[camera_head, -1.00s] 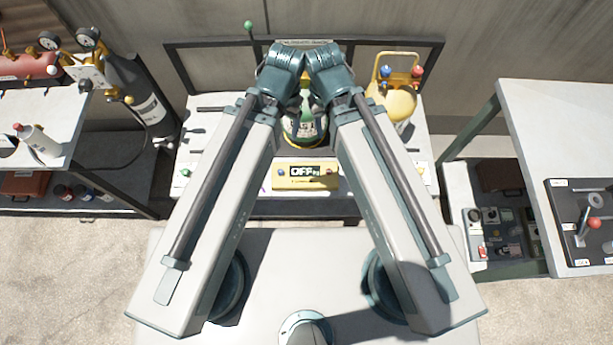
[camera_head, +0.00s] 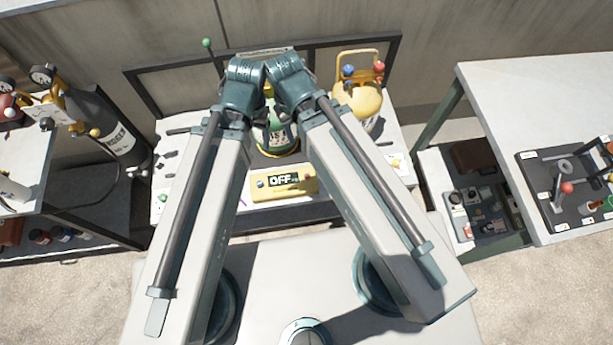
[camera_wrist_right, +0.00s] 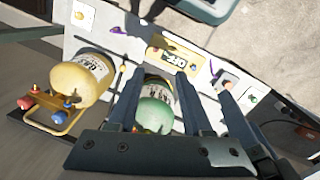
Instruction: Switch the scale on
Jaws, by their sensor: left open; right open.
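The scale (camera_head: 300,187) is a yellow unit at the front of the work table, with a dark display reading OFF. A blue knob (camera_head: 261,183) sits left of the display. The scale also shows in the right wrist view (camera_wrist_right: 172,60), upside down. A green cylinder (camera_head: 275,138) stands just behind the display; it also shows in the right wrist view (camera_wrist_right: 156,112). My left gripper (camera_head: 262,86) is mostly hidden by its wrist, above the green cylinder. My right gripper (camera_wrist_right: 158,78) is open and empty, its fingers reaching over the green cylinder, apart from the scale's display.
A yellow cylinder (camera_head: 357,103) with a handle and valves stands at the table's right. A black nitrogen cylinder (camera_head: 112,130) and a shelf are at left. A white table (camera_head: 545,95) with a tool tray stands at right. Floor is free between the tables.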

